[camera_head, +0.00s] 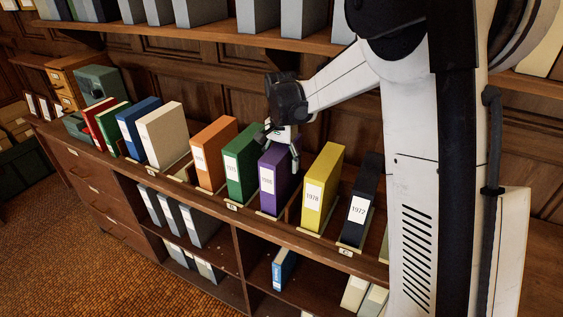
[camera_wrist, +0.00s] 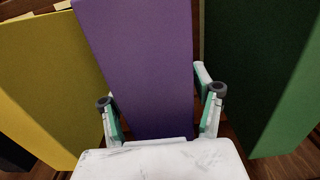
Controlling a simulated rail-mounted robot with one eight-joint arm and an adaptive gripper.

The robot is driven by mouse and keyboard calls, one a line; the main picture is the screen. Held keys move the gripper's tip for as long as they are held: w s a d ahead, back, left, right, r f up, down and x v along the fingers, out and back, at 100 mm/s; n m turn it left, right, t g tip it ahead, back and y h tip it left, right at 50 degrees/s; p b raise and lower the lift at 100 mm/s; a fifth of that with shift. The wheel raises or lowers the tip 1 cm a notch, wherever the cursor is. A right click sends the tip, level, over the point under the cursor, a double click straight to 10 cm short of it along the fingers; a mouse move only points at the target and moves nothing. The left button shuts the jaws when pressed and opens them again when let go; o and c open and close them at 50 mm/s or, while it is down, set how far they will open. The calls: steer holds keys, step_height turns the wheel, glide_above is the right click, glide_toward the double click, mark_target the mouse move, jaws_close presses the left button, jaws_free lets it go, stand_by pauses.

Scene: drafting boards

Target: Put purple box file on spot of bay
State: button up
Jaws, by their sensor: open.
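The purple box file (camera_head: 278,182) stands upright on the counter in the head view, between the green and yellow files. It carries a white label on its front. In the wrist view the purple box file (camera_wrist: 139,65) fills the middle, with one finger on each side of it. My gripper (camera_head: 282,146) is over the top of the purple file. Its fingers are open in the wrist view (camera_wrist: 162,115), with a small gap visible beside the file. Bays along the counter have low dividers and small tags (camera_head: 233,206) on the front edge. I cannot tell which spot is the named one.
A green file (camera_head: 240,165) stands left of the purple one and a yellow file (camera_head: 321,190) right of it. An orange file (camera_head: 213,153) and a black file (camera_head: 361,202) stand farther out. A shelf with grey files (camera_head: 260,36) hangs above. A gap lies between the white (camera_head: 163,136) and orange files.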

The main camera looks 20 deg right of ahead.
step_height(320, 180, up, 12)
steer(key=shift+f+b, duration=0.1)
steer(key=shift+b, duration=0.35)
steer(key=shift+s+r, duration=0.15)
steer(key=shift+r, duration=0.05)
steer(key=s+r+n+t, duration=0.3)
steer(key=s+r+n, duration=0.1)
steer(key=s, duration=1.2)
steer(key=s+f+n+t, duration=0.2)
steer(key=s+f, duration=0.1)
steer(key=s, duration=0.4)
steer(key=s+f+n+t, duration=0.2)
steer(key=s+f, duration=0.1)
steer(key=s, duration=0.4)
steer(key=shift+n, duration=0.3)
steer(key=shift+s+f, duration=0.1)
